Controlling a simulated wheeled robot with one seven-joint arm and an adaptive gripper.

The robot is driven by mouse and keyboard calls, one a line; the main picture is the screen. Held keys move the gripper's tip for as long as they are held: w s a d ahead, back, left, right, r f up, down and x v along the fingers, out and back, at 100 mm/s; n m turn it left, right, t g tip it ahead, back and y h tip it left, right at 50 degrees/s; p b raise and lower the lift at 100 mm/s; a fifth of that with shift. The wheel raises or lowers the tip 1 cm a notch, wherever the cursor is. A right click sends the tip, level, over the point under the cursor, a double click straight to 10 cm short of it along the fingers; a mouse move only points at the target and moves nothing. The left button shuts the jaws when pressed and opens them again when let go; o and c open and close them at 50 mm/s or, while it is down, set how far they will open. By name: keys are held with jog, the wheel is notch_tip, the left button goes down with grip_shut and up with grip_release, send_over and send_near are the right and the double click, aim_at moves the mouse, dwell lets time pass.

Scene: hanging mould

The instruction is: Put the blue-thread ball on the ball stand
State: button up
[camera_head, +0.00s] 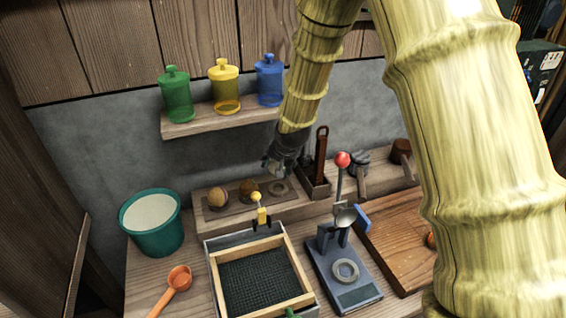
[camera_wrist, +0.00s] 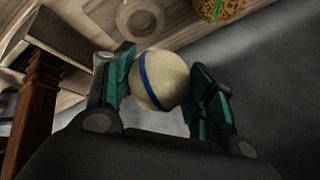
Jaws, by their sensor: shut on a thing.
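The blue-thread ball (camera_wrist: 157,80) is pale cream with a blue band around it. In the wrist view it sits between the two green-padded fingers of my gripper (camera_wrist: 162,82), which is shut on it. In the head view my gripper (camera_head: 274,168) hangs just above and behind the ball stand (camera_head: 232,205), a low wooden board; the ball is mostly hidden there. The stand's right seat, a ring (camera_head: 278,188), is empty. This empty ring also shows in the wrist view (camera_wrist: 140,18), apart from the held ball. Two brownish balls (camera_head: 218,199) (camera_head: 249,190) occupy the other seats.
A dark-handled tool stands upright in a wooden holder (camera_head: 313,188) close right of my gripper. A shelf (camera_head: 215,121) with green, yellow and blue jars is above left. A red-knobbed press (camera_head: 343,268), framed mesh tray (camera_head: 262,243) and teal bucket (camera_head: 153,222) stand in front.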

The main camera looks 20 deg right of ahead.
jog(key=shift+f+b, duration=1.3)
jog(key=shift+f, duration=0.7)
jog(key=shift+s+f+b, duration=0.1)
jog(key=shift+f+b, duration=0.25)
jog(key=shift+f, duration=0.85)
jog(key=shift+s+f, duration=0.1)
jog(key=shift+s, duration=0.05)
